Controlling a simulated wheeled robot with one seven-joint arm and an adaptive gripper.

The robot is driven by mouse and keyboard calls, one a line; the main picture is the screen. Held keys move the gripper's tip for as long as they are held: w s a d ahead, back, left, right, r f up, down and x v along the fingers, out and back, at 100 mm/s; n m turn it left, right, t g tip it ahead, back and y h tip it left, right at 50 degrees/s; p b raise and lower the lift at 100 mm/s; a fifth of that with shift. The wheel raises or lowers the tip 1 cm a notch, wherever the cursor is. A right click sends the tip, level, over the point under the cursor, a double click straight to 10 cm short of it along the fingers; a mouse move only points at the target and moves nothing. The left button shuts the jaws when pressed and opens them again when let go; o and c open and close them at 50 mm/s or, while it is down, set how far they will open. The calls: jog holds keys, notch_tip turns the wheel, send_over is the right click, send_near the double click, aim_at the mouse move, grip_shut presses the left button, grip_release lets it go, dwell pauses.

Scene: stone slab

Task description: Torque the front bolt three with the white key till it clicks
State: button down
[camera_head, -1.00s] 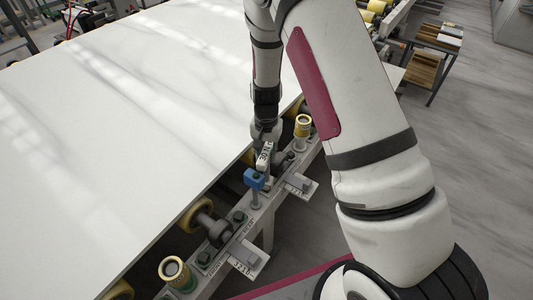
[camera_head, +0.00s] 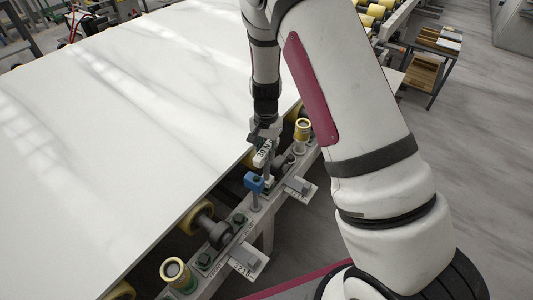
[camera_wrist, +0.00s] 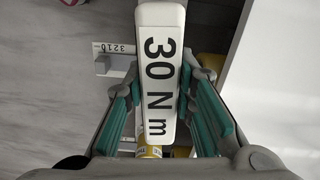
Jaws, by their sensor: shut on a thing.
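The white key (camera_head: 262,153) shows a "30 Nm" label on its top bar. A grey shaft goes down from it to the rail. In the wrist view the white key (camera_wrist: 158,75) lies between the green-lined fingers. My gripper (camera_wrist: 160,103) is shut on it; in the head view my gripper (camera_head: 265,133) is just above the rail beside the slab. Which bolt is under the shaft, and whether they are engaged, I cannot tell. Green bolts (camera_head: 204,259) and (camera_head: 239,219) sit on the near part of the front rail.
A blue-headed piece (camera_head: 254,182) stands on a post close to the white key. The big white slab (camera_head: 120,130) fills the left. Yellow-topped cylinders (camera_head: 175,270) and (camera_head: 302,129) stand on the rail (camera_head: 225,243). Numbered plates (camera_head: 248,262) stick out to the right.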

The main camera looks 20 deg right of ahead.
jog(key=shift+r, duration=0.4)
